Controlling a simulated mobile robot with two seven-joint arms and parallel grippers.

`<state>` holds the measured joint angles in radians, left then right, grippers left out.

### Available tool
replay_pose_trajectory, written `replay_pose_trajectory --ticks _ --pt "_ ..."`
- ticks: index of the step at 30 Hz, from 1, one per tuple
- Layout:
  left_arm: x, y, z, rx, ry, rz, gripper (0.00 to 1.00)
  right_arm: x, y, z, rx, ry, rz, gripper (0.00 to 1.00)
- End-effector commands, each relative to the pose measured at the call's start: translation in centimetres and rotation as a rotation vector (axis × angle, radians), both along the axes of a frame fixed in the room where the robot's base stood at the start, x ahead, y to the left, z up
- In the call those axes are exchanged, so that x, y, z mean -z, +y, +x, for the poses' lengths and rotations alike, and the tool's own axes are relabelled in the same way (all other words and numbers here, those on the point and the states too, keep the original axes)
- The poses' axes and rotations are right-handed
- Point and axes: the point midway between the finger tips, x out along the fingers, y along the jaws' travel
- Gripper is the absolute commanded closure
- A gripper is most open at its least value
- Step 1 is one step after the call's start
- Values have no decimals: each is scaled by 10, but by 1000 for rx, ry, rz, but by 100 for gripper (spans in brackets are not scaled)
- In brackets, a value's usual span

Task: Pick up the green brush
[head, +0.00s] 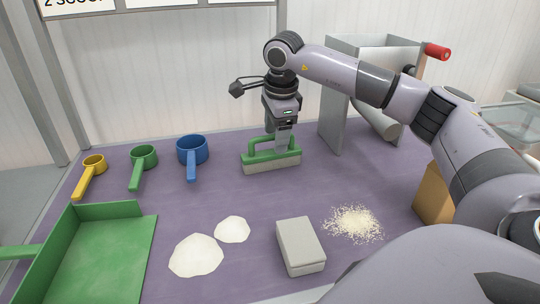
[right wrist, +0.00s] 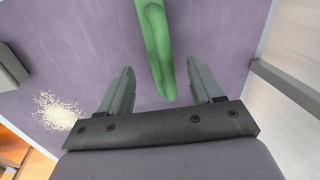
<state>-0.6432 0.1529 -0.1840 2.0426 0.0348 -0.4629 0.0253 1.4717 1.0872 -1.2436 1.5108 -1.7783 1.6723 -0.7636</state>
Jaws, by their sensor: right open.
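The green brush (head: 262,158), with a raised green handle and a pale bristle block, stands on the purple table towards the back middle. My right gripper (head: 283,146) points down right at the brush handle in the head view. In the right wrist view the gripper (right wrist: 165,85) is open, and the green brush handle (right wrist: 154,38) reaches in between its two fingers. A gap shows on both sides of the handle, so the fingers are apart from it there. The bristles are hidden in the wrist view. My left gripper is in neither view.
Yellow (head: 94,163), green (head: 143,157) and blue (head: 192,149) scoops stand left of the brush. A green dustpan (head: 100,262) is at front left. White powder piles (head: 196,255), a grey box (head: 300,246) and scattered grains (head: 353,223) lie in front. A grey machine (head: 334,115) stands right.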

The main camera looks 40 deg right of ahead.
Motion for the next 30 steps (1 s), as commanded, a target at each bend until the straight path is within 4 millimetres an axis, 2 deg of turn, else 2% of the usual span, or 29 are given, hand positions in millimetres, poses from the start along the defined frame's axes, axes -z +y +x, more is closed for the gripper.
replay_pose_trajectory --ticks 1,6,15,16,21,22,30 --pt "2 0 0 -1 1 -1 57 10 -2 0 1 4 -1 35" --pt "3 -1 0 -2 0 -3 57 33 -4 3 0 1 0 35" --pt "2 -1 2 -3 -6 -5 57 39 -4 5 0 0 0 35" --pt "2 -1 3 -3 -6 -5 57 39 -4 5 0 0 0 38" --pt "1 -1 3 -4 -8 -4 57 39 -4 5 0 0 0 93" --pt "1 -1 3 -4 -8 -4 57 39 -4 5 0 0 0 98" --pt "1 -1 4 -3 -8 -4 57 38 -4 5 0 -1 0 99"
